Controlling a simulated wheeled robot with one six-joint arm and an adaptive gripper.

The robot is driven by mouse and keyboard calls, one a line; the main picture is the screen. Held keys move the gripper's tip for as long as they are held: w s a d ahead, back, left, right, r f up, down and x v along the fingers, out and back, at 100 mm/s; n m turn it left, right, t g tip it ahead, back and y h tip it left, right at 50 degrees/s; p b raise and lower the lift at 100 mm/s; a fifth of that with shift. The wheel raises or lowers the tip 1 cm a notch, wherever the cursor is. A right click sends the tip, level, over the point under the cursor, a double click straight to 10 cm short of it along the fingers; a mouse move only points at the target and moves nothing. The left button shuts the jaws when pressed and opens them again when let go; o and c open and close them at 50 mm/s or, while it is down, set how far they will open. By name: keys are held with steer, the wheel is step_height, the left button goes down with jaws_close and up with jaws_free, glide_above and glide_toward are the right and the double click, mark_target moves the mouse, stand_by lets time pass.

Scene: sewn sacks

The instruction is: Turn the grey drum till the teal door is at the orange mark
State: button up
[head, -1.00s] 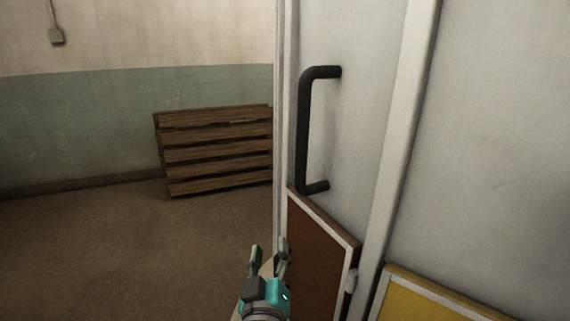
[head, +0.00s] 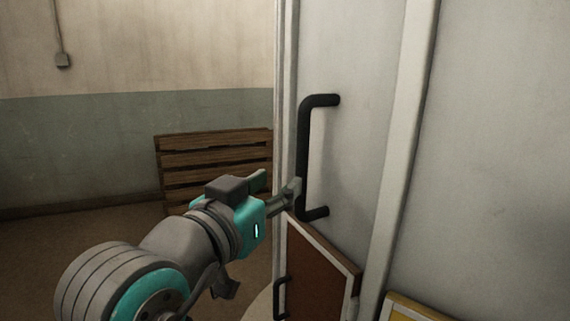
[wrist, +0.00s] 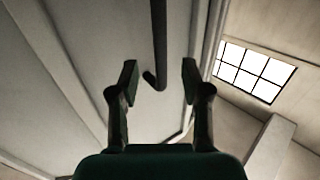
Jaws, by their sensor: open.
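The grey drum (head: 480,150) fills the right of the head view, with a black bar handle (head: 304,150) standing upright on its side. A brown-red door (head: 318,268) sits low on the drum below the handle, and a yellow door (head: 412,308) shows at the bottom edge. My gripper (head: 280,186) is open beside the lower part of the handle. In the wrist view the handle (wrist: 159,45) comes down between the two spread fingers (wrist: 158,80), touching neither as far as I can tell. No teal door or orange mark shows.
A wooden pallet (head: 212,160) leans on the back wall (head: 120,130) to the left. The brown floor (head: 60,240) between is clear. A window (wrist: 256,72) shows high up in the wrist view.

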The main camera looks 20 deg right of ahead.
mark_target(299, 166)
steer(key=x, duration=1)
steer(key=shift+w+d, duration=0.1)
steer(key=shift+d, duration=0.05)
jaws_close()
